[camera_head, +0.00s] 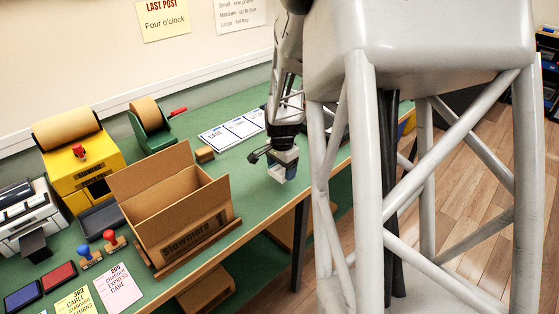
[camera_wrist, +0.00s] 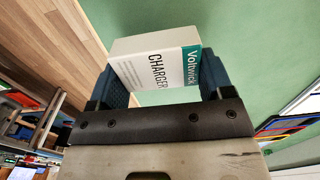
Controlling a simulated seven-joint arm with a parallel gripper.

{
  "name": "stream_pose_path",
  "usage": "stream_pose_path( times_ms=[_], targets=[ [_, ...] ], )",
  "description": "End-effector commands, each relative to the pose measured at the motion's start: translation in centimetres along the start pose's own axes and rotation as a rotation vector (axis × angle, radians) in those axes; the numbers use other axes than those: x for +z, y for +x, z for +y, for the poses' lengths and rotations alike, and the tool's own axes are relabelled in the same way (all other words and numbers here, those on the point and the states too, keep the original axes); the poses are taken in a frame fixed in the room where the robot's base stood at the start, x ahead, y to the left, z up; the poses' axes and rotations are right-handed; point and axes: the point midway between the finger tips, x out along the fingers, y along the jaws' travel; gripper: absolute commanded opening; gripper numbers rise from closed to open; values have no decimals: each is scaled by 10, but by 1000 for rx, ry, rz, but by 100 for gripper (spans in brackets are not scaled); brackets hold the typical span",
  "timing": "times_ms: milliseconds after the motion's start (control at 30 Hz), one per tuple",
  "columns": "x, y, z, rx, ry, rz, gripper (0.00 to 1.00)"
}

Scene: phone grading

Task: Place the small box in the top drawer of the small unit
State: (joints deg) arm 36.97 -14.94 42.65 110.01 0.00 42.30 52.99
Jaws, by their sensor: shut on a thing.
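The small box (camera_wrist: 146,72) is white with a teal end, printed "Voltwick CHARGER". It sits between the two dark blue fingers of my gripper (camera_wrist: 163,80) in the wrist view, tilted in that picture. My gripper (camera_head: 283,168) is shut on it. In the head view it hangs near the right front edge of the green bench (camera_head: 238,172), apart from the bench top as far as I can tell. The small box is tiny and partly hidden there. I cannot make out the small unit or its top drawer in either view.
An open cardboard carton (camera_head: 190,232) stands on the bench left of my gripper. A small brown block (camera_head: 205,155) and white cards (camera_head: 232,132) lie behind. A yellow paper dispenser (camera_head: 82,172), green tape dispenser (camera_head: 152,132) and printer (camera_head: 28,220) stand farther left.

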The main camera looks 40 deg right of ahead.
Motion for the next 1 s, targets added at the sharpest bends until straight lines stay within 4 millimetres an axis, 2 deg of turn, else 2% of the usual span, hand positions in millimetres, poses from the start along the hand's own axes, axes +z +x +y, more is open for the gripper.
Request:
stream_pose_path(
  times_ms=[200,433,700,1000],
  targets=[
    [21,-4,30,-1,0,1,46],
    [37,-6,52,-1,0,0,46],
    [46,-7,63,0,0,0,46],
    [46,-7,64,0,0,0,46]
  ],
)
